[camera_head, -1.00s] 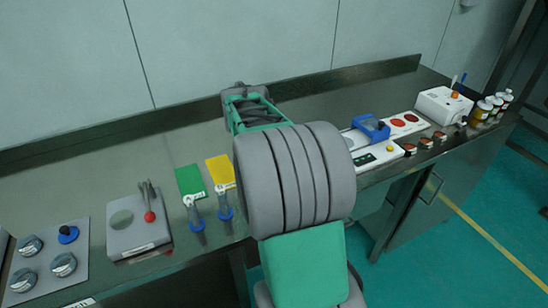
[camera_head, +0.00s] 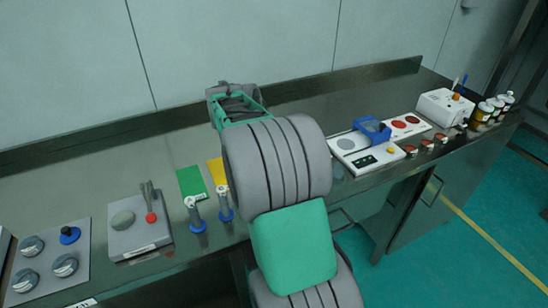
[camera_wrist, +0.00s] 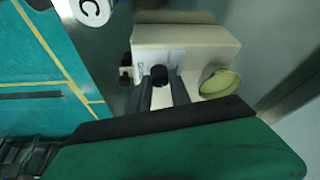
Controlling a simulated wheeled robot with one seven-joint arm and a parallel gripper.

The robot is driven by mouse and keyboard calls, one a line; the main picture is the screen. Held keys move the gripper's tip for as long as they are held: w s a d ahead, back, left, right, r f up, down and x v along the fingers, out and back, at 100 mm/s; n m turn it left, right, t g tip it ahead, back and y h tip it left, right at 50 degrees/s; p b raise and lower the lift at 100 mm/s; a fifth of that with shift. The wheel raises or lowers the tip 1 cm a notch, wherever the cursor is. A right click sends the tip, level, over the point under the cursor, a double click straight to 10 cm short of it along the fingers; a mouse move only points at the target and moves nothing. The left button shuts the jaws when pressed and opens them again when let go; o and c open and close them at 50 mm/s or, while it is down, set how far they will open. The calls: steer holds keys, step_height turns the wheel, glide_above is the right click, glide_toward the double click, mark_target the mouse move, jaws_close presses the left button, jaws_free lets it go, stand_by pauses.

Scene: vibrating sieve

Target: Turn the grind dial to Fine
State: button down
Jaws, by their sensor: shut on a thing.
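In the wrist view a beige box (camera_wrist: 205,42) carries a small black knob (camera_wrist: 159,73) on a pale label plate (camera_wrist: 181,60), whose lettering is too small to read. I take this knob to be the grind dial. My gripper (camera_wrist: 163,86) has its two dark fingers on either side of the knob, shut on it. Which setting the dial points at cannot be told. In the head view my arm hides the box, the knob and my gripper.
A yellowish round dish (camera_wrist: 219,83) is beside the knob. A lid marked C (camera_wrist: 89,9) is at upper left. In the head view, a panel with knobs (camera_head: 85,245), a grey device with a red-tipped lever (camera_head: 140,238) and a white balance (camera_head: 377,160) line the bench.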

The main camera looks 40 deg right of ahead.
steer(key=c, duration=1.2)
jaws_free()
steer(key=v, duration=0.7)
steer(key=shift+a+r, duration=0.2)
steer(key=shift+r, duration=0.15)
steer(key=s+a+f+n+t+y, duration=0.1)
steer(key=s+a+f+n, duration=0.1)
steer(key=a+n, duration=0.4)
steer(key=s+a+f+n+t+y, duration=0.1)
steer(key=s+a+n, duration=0.4)
steer(key=a, duration=0.7)
steer(key=s+a+f+n+t+y, duration=0.1)
steer(key=s+a+f+n+y, duration=0.1)
steer(key=a+n, duration=0.5)
steer(key=s+a+f, duration=0.1)
steer(key=a, duration=0.1)
steer(key=shift+s+a+f+n+t, duration=0.2)
steer(key=shift+s+a+n+t, duration=0.1)
steer(key=shift+s, duration=0.1)
